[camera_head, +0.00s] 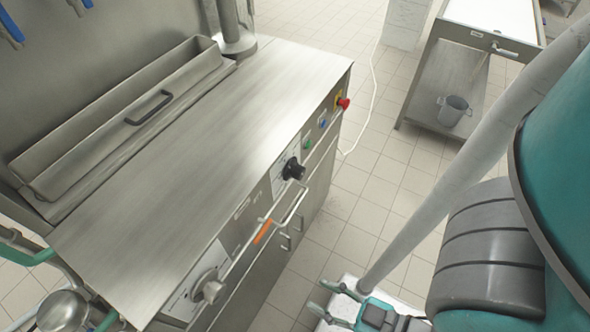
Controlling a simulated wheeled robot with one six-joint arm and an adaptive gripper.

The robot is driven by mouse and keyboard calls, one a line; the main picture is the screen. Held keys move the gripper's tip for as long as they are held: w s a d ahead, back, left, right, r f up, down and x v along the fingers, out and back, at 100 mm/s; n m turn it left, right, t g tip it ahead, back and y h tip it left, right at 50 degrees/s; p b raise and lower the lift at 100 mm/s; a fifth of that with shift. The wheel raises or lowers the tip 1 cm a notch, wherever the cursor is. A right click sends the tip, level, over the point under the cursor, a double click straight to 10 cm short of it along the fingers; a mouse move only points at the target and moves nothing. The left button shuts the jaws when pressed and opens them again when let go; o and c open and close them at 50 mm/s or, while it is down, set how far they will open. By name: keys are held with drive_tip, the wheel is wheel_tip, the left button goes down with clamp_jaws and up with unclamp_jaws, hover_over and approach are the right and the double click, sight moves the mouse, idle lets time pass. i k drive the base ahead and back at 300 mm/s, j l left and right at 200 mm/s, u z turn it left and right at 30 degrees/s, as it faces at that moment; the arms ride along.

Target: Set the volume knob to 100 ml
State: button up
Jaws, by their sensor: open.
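The cup filler (215,150) is a steel cabinet with a slanted control front. A black knob (293,168) on a pale dial plate sits on the upper right part of that front. A larger grey knob (208,288) on a pale scale plate sits at the lower left. The scale markings are too small to read, so I cannot tell which is the volume knob or its setting. My gripper (317,294) is at the bottom centre, open and empty. It is apart from the front, to the right of the grey knob and below the black knob in the picture.
A bar handle (275,222) with an orange section juts out between the knobs. A red stop button (343,102), a blue button (323,123) and a green button (307,144) sit farther along. Tiled floor lies clear between.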

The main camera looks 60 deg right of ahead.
sight(296, 171)
drive_tip(key=k, duration=0.4)
drive_tip(key=z, duration=0.4)
drive_tip(key=k+z, duration=0.1)
drive_tip(key=z, duration=0.75)
drive_tip(key=k+l+z, duration=0.1)
drive_tip(key=z, duration=0.3)
